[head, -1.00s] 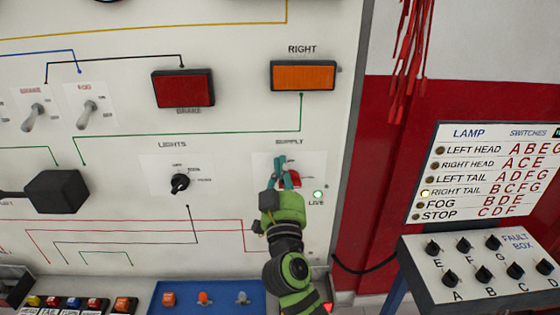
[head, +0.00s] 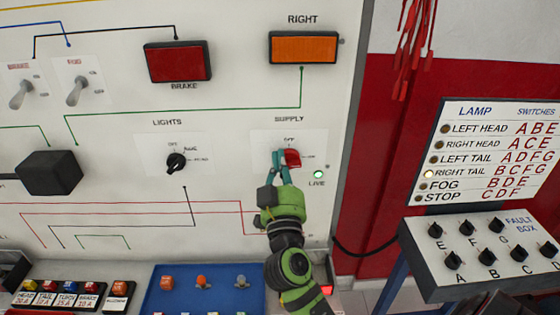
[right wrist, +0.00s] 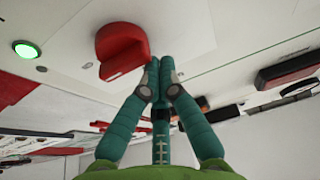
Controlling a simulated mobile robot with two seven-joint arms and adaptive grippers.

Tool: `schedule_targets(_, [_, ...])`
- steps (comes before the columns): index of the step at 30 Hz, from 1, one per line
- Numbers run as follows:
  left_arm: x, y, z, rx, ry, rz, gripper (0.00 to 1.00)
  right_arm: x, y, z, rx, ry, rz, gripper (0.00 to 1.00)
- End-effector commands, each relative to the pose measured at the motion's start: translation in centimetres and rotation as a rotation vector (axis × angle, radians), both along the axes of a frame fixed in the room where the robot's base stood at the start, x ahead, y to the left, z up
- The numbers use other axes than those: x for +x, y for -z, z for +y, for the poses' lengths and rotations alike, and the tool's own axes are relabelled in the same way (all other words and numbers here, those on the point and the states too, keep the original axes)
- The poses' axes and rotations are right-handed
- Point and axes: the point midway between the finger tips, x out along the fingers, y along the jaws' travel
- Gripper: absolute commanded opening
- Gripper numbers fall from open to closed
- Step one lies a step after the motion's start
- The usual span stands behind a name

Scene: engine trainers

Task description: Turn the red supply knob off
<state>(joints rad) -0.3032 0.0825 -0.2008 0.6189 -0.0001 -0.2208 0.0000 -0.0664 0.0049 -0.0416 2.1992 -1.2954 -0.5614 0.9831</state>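The red supply knob (head: 293,158) is on the white panel under the SUPPLY label, with an OFF mark above it. It also shows large in the right wrist view (right wrist: 120,48). My right gripper (head: 280,155) reaches up from below, just left of the knob in the head view. In the right wrist view its fingertips (right wrist: 160,64) are together with nothing between them, close beside the knob's edge. I cannot tell whether they touch it. The green LIVE lamp (head: 318,174) below the knob is lit. My left gripper is not in view.
The black LIGHTS knob (head: 176,162) is to the left on the panel. An orange RIGHT lamp (head: 303,47) and a red BRAKE lamp (head: 178,62) are above. A blue tray (head: 208,292) is below. The fault box (head: 480,258) stands at the right.

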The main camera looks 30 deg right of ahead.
Motion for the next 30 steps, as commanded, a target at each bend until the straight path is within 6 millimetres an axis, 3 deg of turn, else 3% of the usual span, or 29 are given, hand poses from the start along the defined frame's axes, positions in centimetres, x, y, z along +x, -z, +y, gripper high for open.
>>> schedule_targets(30, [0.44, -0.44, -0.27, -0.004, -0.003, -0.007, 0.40, 0.19, 0.46, 0.31, -0.180, 0.000, 0.109, 0.00])
